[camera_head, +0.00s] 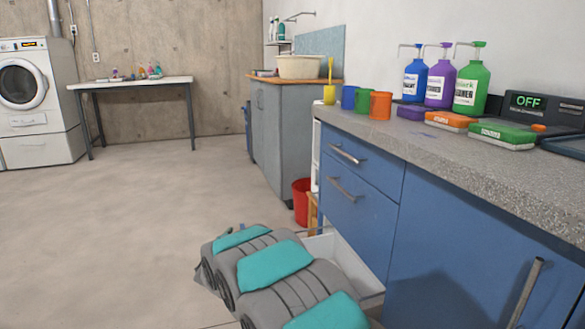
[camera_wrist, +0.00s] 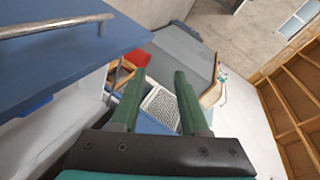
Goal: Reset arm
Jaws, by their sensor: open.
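My gripper (camera_wrist: 158,76) shows in the wrist view with its two green fingers apart and nothing between them. A white grid-like surface and grey cabinet lie behind the gap. In the head view my grey and teal arm reaches from the bottom edge, low beside the blue cabinet (camera_head: 365,222). Its end and the gripper cannot be made out there. An open white drawer (camera_head: 345,264) sticks out of the cabinet right behind the arm. In the wrist view a blue panel with a metal handle (camera_wrist: 50,27) is close at the upper left.
Several cups, bottles and sponges stand on the counter (camera_head: 470,160). A red bucket (camera_head: 302,201) stands on the floor past the drawer. A grey cabinet with a basin (camera_head: 300,67), a table (camera_head: 130,84) and a washer (camera_head: 25,90) are farther back. The left floor is clear.

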